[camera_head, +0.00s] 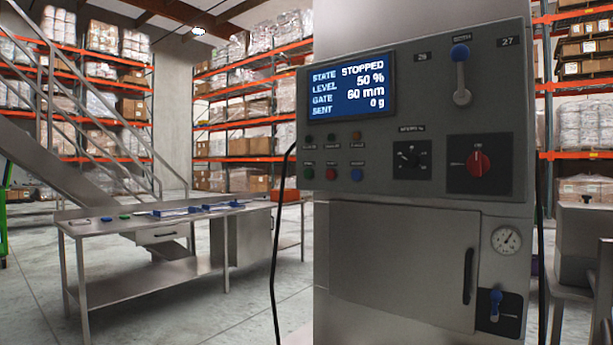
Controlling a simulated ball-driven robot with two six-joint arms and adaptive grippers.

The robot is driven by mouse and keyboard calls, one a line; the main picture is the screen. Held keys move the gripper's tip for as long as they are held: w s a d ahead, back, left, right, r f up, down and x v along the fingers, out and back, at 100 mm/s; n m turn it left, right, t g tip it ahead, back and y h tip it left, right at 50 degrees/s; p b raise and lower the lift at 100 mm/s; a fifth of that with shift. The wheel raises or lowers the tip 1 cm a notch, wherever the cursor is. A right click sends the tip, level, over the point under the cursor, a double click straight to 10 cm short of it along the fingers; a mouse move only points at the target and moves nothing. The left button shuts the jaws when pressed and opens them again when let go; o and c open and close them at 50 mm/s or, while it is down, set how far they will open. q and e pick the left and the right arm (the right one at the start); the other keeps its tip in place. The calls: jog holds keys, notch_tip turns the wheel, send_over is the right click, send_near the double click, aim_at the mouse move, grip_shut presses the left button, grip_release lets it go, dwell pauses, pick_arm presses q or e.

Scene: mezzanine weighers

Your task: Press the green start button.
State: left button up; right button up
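The green start button (308,173) is the leftmost of three buttons in the bottom row on the grey control panel (450,120). A red button (331,174) and a blue button (356,175) sit to its right. The panel's blue display (349,88) reads state STOPPED, level 50 %, gate 60 mm, sent 0 g. Three dim indicator lamps (332,137) are above the buttons. Neither of my grippers shows in the head view.
The panel also has a red rotary switch (478,163), a black selector dial (412,159) and a blue-knobbed lever (460,72). Below are a cabinet door (400,260) and a gauge (506,240). A steel workbench (110,228) stands left; a black cable hangs between.

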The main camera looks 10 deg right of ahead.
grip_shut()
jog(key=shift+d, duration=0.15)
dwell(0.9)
